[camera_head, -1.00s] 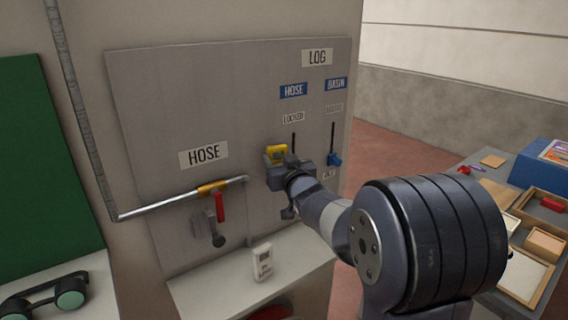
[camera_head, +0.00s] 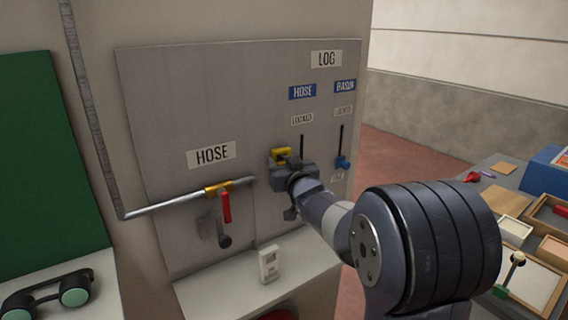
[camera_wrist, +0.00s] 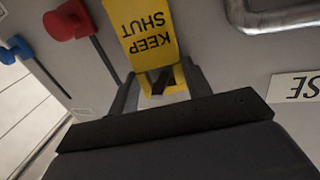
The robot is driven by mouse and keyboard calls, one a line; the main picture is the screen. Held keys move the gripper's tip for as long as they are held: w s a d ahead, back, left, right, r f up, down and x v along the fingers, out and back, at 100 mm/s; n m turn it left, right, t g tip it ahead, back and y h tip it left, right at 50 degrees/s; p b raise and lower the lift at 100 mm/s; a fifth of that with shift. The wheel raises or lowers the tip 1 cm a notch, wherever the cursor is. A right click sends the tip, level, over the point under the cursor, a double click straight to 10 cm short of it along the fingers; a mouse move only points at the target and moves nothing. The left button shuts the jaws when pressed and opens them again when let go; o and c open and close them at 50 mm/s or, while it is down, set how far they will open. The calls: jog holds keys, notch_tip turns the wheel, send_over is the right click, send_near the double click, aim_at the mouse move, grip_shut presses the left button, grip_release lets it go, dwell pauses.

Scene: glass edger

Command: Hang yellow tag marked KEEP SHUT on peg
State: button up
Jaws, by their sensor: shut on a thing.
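The yellow tag (camera_wrist: 148,28) shows KEEP SHUT upside down in the wrist view, close to the grey panel. My gripper (camera_wrist: 158,85) is shut on the tag's end, with a dark finger on each side. In the head view the tag (camera_head: 281,152) is a small yellow patch at my gripper (camera_head: 284,163), in front of the panel (camera_head: 240,95) and right of the HOSE sign (camera_head: 211,153). I cannot make out the peg in either view; my gripper and the tag cover part of the panel there.
A pipe with a red lever (camera_head: 226,206) runs left of my gripper. A blue slider knob (camera_head: 343,163) is to its right; a red knob (camera_wrist: 68,22) shows close by in the wrist view. A white device (camera_head: 268,264) stands on the shelf below.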

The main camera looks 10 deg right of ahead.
jog(key=o, duration=1.1)
jog(key=shift+c, duration=0.2)
jog(key=shift+s+f, duration=0.1)
jog(key=shift+s, duration=0.45)
jog(key=s+d+b, duration=0.1)
jog(key=s+b, duration=0.1)
jog(key=s, duration=0.7)
jog(key=shift+s+d, duration=0.3)
jog(key=shift+s, duration=0.05)
jog(key=shift+w, duration=0.1)
